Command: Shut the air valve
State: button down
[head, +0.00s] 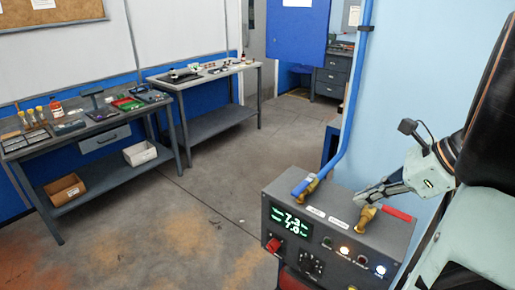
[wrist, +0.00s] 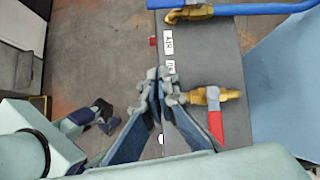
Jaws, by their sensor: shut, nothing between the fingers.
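The grey control box (head: 335,250) bears two brass valves. The valve on the left in the head view (head: 318,187) has a blue handle (head: 301,186) lying roughly in line with its body. The "AIR" label (wrist: 167,45) sits beside this valve (wrist: 188,13) in the wrist view. The other valve (head: 366,219) has a red handle (head: 397,213) set crosswise to its body; this handle also shows in the wrist view (wrist: 215,125). My gripper (head: 362,196) is shut and empty above the box top, between the valves and nearer the red-handled one, apparently touching neither.
A blue pipe (head: 352,100) runs down the wall to the blue-handled valve. The box front has a lit display (head: 290,221), a red knob (head: 273,245) and lamps. Two benches (head: 100,130) stand at the back left, with clear floor (head: 190,210) between them and the box.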

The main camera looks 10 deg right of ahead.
aim_at(304, 184)
jog(key=shift+w+r+m+t+y, duration=0.4)
jog(key=shift+w+r+m+t, duration=0.2)
jog(key=shift+w+r+m, duration=0.4)
jog(key=shift+f, duration=0.2)
jog(key=x, duration=1)
jog(key=shift+a, duration=0.1)
jog(key=shift+w+a, duration=0.55)
jog(key=shift+w, duration=0.2)
jog(key=shift+w+a, duration=0.6)
jog(key=shift+w, duration=0.2)
